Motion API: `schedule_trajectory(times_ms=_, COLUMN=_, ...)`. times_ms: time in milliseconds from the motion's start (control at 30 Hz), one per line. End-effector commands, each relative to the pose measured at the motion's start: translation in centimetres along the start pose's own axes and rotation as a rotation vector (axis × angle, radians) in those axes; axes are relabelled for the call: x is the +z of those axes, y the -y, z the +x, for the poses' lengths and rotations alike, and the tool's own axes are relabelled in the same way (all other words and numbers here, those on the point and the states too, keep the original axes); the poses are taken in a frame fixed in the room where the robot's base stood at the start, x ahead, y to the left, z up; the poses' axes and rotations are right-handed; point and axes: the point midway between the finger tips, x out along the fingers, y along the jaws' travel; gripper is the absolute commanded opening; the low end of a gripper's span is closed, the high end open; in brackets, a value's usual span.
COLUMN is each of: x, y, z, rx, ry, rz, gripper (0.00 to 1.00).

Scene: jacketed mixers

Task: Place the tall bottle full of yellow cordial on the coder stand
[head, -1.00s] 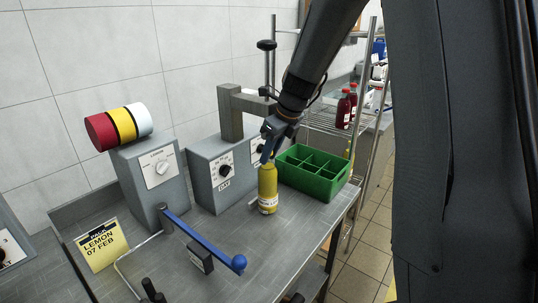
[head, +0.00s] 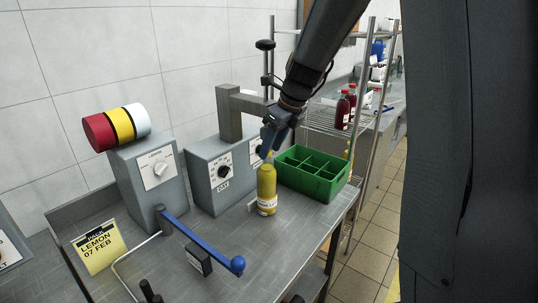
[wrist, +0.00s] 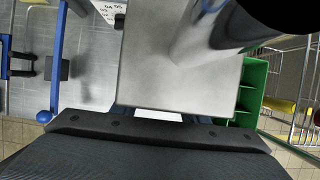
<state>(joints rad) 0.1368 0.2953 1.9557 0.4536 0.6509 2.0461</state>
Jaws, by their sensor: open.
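The tall bottle of yellow cordial (head: 267,190) stands upright in front of the grey coder box with dials (head: 222,172), near the front of the bench. It has a pale label low on its side. My gripper (head: 265,152) is open, just above the bottle's neck and partly in front of its top. The coder has a grey post and arm (head: 231,112) above it. Whether the bottle's base is on the stand's plate or on the bench I cannot tell. In the wrist view a grey metal part fills the middle and I cannot make out the bottle.
A green divided crate (head: 313,185) sits right of the bottle; it also shows in the wrist view (wrist: 252,90). A blue lever (head: 205,245) lies left, beside a yellow LEMON card (head: 99,247). Red bottles (head: 343,110) stand on a wire rack behind.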

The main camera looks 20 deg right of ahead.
Motion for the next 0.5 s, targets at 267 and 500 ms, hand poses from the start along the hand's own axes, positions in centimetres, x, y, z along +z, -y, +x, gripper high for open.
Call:
schedule_trajectory(times_ms=267, x=0.0, y=0.1, z=-3.6, rx=-0.001, ry=0.001, rz=0.0, gripper=0.4)
schedule_trajectory(times_ms=500, x=-1.6, y=-1.3, z=-3.5, rx=-0.002, ry=-0.031, rz=-0.183, gripper=0.4)
